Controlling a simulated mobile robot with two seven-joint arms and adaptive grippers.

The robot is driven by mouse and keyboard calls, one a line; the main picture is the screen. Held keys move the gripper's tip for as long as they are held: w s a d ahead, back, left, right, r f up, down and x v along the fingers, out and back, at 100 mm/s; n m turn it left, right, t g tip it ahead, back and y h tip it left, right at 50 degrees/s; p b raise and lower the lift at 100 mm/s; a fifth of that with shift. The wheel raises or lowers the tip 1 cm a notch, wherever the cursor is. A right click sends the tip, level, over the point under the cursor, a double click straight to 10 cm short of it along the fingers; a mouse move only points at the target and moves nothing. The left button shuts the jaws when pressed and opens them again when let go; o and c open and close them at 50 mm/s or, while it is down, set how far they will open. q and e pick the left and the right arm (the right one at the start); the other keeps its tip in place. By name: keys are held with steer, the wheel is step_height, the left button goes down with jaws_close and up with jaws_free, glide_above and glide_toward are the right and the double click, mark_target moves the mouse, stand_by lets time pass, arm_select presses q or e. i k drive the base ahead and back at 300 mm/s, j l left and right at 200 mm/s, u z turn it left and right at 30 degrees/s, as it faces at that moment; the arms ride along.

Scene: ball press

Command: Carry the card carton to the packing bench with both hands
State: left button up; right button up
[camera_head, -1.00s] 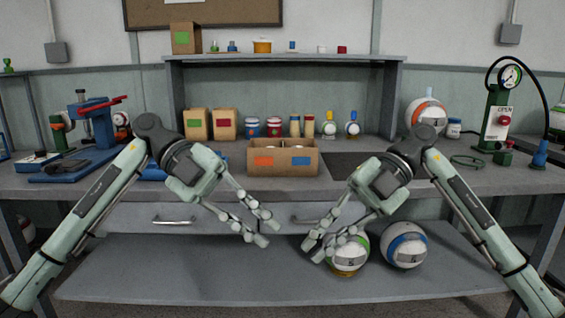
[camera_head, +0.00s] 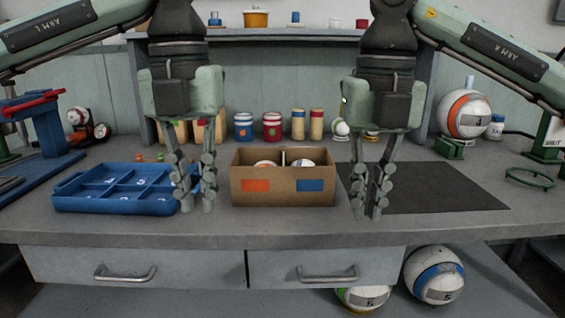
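The card carton (camera_head: 283,198) stands on the bench (camera_head: 290,228) in the middle of the head camera view. It is open-topped and brown, with a divider, an orange patch and a blue patch on its front. Mostly white rounded tops show in its two compartments. My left gripper (camera_head: 196,207) points down just left of the carton, in front of the blue tray's right end. My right gripper (camera_head: 367,215) points down just right of the carton. Both have their fingers apart with nothing between them. Neither visibly touches the carton. I cannot identify the packing bench.
A blue compartment tray (camera_head: 110,205) lies left of the carton. A dark mat (camera_head: 435,190) lies right of it. Tins (camera_head: 243,127), tubes (camera_head: 298,125) and an orange-banded ball (camera_head: 463,114) stand behind. Two balls, one blue-banded (camera_head: 434,274), sit on the lower shelf.

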mark_target(416, 188)
steer(key=i, duration=1)
